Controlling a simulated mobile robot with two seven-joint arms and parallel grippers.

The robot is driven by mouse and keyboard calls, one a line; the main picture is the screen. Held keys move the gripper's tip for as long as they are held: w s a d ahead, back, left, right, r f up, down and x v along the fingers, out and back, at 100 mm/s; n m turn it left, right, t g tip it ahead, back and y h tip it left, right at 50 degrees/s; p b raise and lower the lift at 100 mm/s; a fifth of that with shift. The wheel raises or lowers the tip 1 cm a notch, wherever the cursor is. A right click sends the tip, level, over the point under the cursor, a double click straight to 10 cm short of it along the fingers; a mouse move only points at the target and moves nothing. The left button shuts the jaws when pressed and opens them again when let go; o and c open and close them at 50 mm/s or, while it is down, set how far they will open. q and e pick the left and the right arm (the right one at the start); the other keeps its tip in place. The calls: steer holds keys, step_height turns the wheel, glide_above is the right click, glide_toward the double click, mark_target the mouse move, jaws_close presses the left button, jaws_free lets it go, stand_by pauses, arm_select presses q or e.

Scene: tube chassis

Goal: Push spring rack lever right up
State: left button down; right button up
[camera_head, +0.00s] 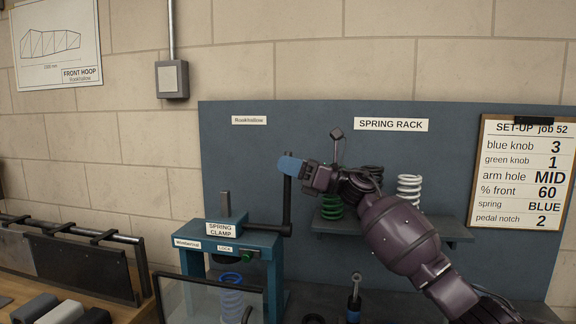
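The spring clamp (227,225) is a blue press-like stand at the centre left, labelled SPRING CLAMP. A dark lever (287,207) joins its right side through a horizontal bar and stands about upright. My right gripper (291,167), on a dark purple arm from the lower right, is at the lever's top end. A blue piece at the gripper's tip overlaps the lever top; I cannot tell whether they touch, or whether the fingers are open or shut. The spring rack panel (460,170) is behind, labelled SPRING RACK. My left gripper is not in view.
A shelf (455,229) on the panel holds a green spring (332,208), a white spring (409,188) and a dark one, partly behind my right arm. A blue spring (232,297) is below the clamp. A set-up board (523,174) hangs at right.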

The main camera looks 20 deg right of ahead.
steer(key=o, duration=0.4)
steer(key=shift+w+d, duration=0.1)
steer(key=shift+o, duration=0.2)
steer(key=b+v, duration=0.1)
steer(key=v, duration=0.9)
steer(key=shift+s+d, duration=0.3)
